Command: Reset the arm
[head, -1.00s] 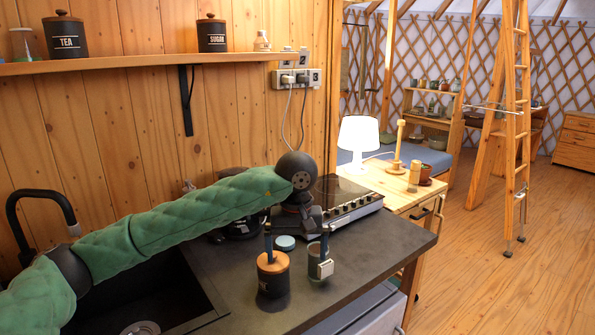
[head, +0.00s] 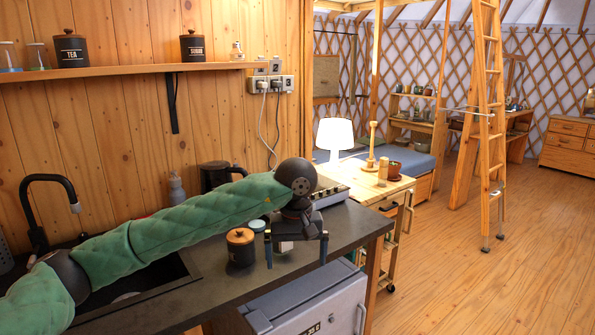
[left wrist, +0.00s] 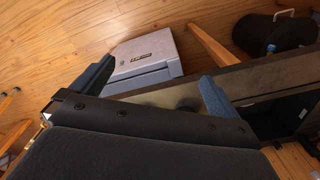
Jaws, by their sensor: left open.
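My left arm, in a green padded sleeve, reaches across the sink and counter in the head view. My left gripper (head: 296,252) points down at its end, near the counter's front edge. Its two fingers are spread, and nothing shows gripped between them. In the left wrist view the gripper (left wrist: 155,86) also shows spread blue-grey fingers with empty space between. A black canister with a wooden lid (head: 241,249) stands on the counter to the left of the fingers. A small light cup-like object (head: 285,246) is partly hidden behind the gripper. My right gripper is not in view.
The dark counter (head: 205,290) has a sink and black tap (head: 50,200) at left. A grey box-like appliance (head: 312,305) stands under its front edge. A wooden side table (head: 345,177) bears a lit lamp (head: 335,137). Open wooden floor (head: 480,285) lies at right.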

